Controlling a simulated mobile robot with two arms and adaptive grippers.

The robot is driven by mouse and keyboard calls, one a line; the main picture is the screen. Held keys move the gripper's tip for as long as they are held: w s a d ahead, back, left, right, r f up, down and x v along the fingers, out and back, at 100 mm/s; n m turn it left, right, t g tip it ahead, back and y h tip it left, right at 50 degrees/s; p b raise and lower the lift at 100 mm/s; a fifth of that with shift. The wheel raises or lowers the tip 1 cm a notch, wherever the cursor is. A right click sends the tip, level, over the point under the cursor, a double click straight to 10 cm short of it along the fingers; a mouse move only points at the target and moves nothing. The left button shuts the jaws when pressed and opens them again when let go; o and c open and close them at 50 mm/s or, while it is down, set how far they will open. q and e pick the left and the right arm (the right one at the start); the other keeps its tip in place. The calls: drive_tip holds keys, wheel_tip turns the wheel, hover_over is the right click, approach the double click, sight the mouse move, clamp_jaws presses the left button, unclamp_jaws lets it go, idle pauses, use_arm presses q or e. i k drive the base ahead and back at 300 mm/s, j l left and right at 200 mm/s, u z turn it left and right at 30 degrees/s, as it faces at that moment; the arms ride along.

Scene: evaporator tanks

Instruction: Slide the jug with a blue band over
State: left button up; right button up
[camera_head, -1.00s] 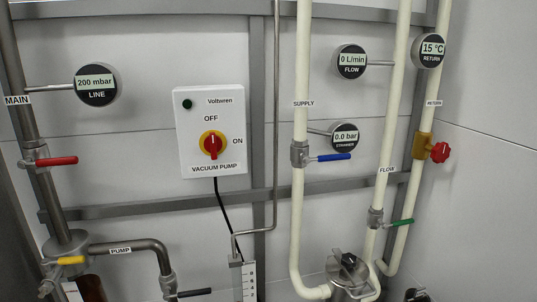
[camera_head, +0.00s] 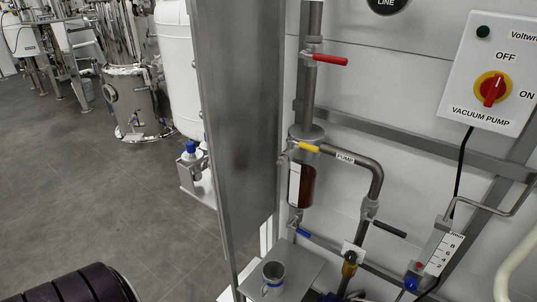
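A small metal jug (camera_head: 273,272) stands upright on a grey metal shelf (camera_head: 299,268) at the bottom of the view. A little blue shows low on its side; I cannot tell whether it runs all the way round. Neither of my grippers is in view. A dark ribbed part at the lower left is probably my own arm.
A tall steel panel (camera_head: 236,120) rises just left of the shelf. Pipes with a red-handled valve (camera_head: 330,59), a yellow-handled valve (camera_head: 309,147) and a brown vessel (camera_head: 307,186) stand above and behind the jug. Open grey floor (camera_head: 90,190) lies to the left.

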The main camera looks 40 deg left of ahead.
sight(274, 271)
drive_tip(key=u, duration=1.2)
